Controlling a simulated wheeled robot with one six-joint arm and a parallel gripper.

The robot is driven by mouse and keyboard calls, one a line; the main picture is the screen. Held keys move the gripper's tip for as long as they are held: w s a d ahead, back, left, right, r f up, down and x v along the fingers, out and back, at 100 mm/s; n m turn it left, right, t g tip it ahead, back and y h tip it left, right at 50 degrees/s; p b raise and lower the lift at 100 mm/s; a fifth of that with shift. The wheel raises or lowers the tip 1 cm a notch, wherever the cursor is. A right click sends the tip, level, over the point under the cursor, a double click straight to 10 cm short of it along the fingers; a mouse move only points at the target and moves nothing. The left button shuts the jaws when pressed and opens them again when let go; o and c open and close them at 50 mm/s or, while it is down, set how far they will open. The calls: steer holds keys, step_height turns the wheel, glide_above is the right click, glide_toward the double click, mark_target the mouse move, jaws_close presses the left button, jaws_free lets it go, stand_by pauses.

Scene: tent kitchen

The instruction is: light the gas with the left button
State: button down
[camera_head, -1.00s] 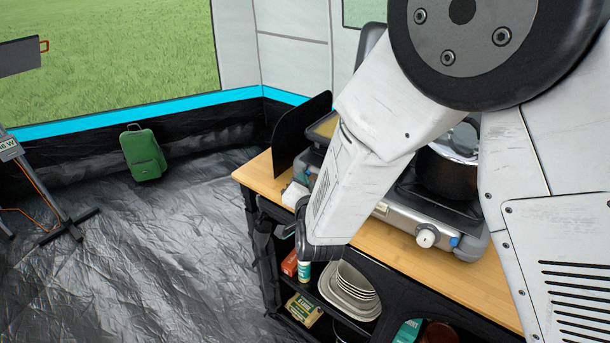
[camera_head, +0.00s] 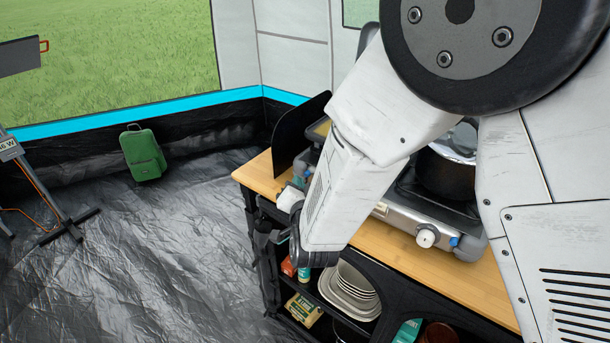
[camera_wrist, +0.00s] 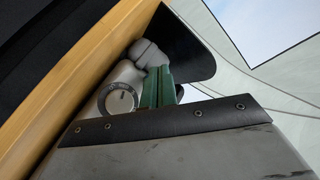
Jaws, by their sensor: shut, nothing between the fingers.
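The gas stove (camera_head: 405,224) stands on the wooden counter, mostly hidden behind my arm in the head view. Its right knob (camera_head: 427,237) and the blue right button (camera_head: 454,242) show there. In the wrist view the left knob (camera_wrist: 119,99) is on the silver front panel, just left of my gripper (camera_wrist: 160,74). The green fingers are shut and empty, close to the stove's grey corner. In the head view my gripper (camera_head: 298,183) shows only partly, at the stove's left end. The left button cannot be made out; contact with it cannot be told.
A lidded pot (camera_head: 446,171) stands on the stove's right side. A black windshield panel (camera_head: 300,132) rises at its left end. Below the wooden counter (camera_head: 400,247) are shelves with plates (camera_head: 350,290) and packets. The floor to the left is largely clear.

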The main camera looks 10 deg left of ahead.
steer(key=s, duration=0.1)
steer(key=s+a, duration=0.1)
steer(key=s, duration=0.1)
steer(key=s+a, duration=0.1)
steer(key=shift+s, duration=0.35)
stand_by(0.5)
steer(key=s+d+f+n+g+h, duration=0.1)
steer(key=s+d+f+n+g, duration=0.3)
steer(key=s+f+g, duration=0.45)
steer(key=s+d+r+g+h, duration=0.1)
steer(key=s+d+r, duration=0.4)
steer(key=d, duration=0.8)
steer(key=s+d+r+g+h, duration=0.2)
steer(key=s+d+r, duration=0.3)
steer(key=d+r, duration=0.7)
steer(key=s+d+r+m+g+h, duration=0.1)
steer(key=s+d+r+g+h, duration=0.1)
steer(key=s+d+r, duration=0.3)
steer(key=d+r, duration=0.4)
steer(key=d, duration=0.6)
steer(key=shift+s+d+r, duration=0.15)
steer(key=shift+d, duration=0.2)
